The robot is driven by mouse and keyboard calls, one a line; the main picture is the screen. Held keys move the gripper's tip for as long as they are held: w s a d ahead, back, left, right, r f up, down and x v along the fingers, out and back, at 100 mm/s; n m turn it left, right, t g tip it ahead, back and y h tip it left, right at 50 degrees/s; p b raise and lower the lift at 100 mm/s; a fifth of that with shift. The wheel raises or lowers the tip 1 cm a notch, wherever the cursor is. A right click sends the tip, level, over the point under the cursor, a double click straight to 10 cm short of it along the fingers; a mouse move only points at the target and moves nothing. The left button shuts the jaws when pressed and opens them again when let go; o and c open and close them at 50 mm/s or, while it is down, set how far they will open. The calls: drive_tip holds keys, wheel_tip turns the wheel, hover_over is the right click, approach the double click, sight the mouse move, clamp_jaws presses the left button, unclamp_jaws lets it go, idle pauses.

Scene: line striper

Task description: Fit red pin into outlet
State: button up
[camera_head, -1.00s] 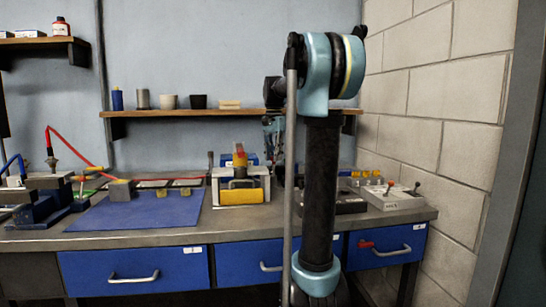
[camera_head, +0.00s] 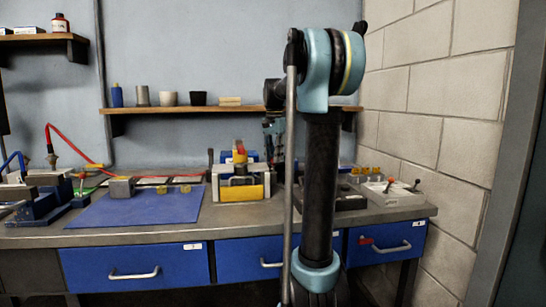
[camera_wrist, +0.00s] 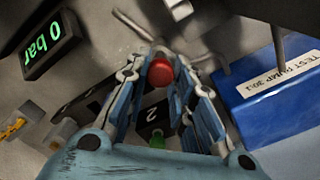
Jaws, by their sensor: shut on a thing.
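The red pin (camera_wrist: 160,72) shows as a round red head between the fingertips of my gripper (camera_wrist: 158,75) in the wrist view. The fingers close on it from both sides. Its lower part is hidden. A dark plate marked "2" (camera_wrist: 152,115) lies below and between the fingers, with a small green piece (camera_wrist: 157,140) next to it. I cannot tell which opening is the outlet. In the head view my gripper is largely hidden behind my arm, above the back of the bench.
A pressure display reading 0 bar (camera_wrist: 47,46) and a blue box labelled test pump (camera_wrist: 275,92) flank my gripper. On the bench (camera_head: 150,237) are a blue mat (camera_head: 135,210), a yellow and grey unit (camera_head: 240,190) and a grey lever box (camera_head: 395,196). A wooden shelf (camera_head: 225,109) runs behind.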

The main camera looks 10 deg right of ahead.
drive_tip(key=shift+f, duration=1.15)
idle(0.6)
drive_tip(key=o, duration=1.1)
drive_tip(key=shift+o, duration=0.4)
drive_tip(key=shift+o, duration=1.1)
drive_tip(key=shift+r, duration=3.5)
